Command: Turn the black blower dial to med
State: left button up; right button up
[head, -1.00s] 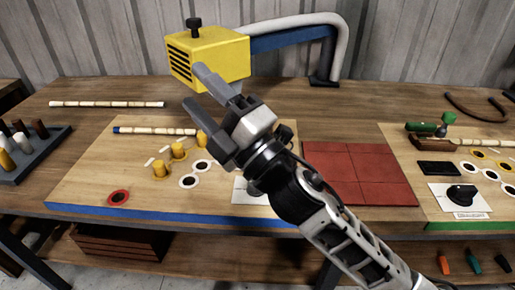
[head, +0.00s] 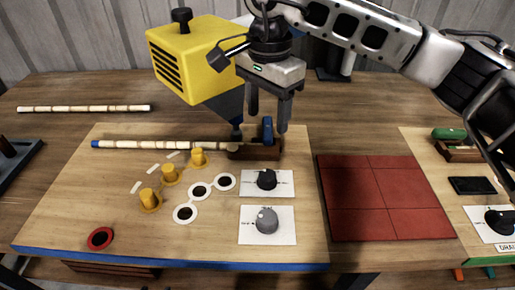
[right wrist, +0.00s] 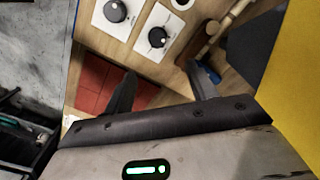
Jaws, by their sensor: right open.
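A black dial (head: 267,179) sits on a white card on the wooden board, above a grey dial (head: 267,220) on its own card. The lettering is too small to read, and I cannot tell which setting the black dial points to. The right wrist view also shows the black dial (right wrist: 157,37) and the grey dial (right wrist: 115,11). My right gripper (head: 267,124) is open and empty, fingers pointing down, above and behind the black dial, apart from it. My left gripper is not in view.
The yellow blower (head: 185,60) stands close to the left of my right gripper. A wooden clamp with a blue lever (head: 267,131) is just below the fingers. A rattan rod (head: 160,145), yellow pegs (head: 169,173) and a red tile mat (head: 375,195) lie around.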

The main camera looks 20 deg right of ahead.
jog(key=p, duration=0.1)
send_over(266, 175)
notch_tip(266, 175, down, 5)
notch_tip(266, 175, down, 10)
jog(key=shift+p, duration=0.8)
jog(key=shift+f, duration=0.25)
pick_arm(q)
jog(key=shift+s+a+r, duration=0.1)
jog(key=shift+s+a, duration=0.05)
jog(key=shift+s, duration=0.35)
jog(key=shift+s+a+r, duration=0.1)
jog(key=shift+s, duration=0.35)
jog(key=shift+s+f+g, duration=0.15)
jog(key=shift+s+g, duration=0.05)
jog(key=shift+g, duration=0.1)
pick_arm(e)
jog(key=c, duration=1)
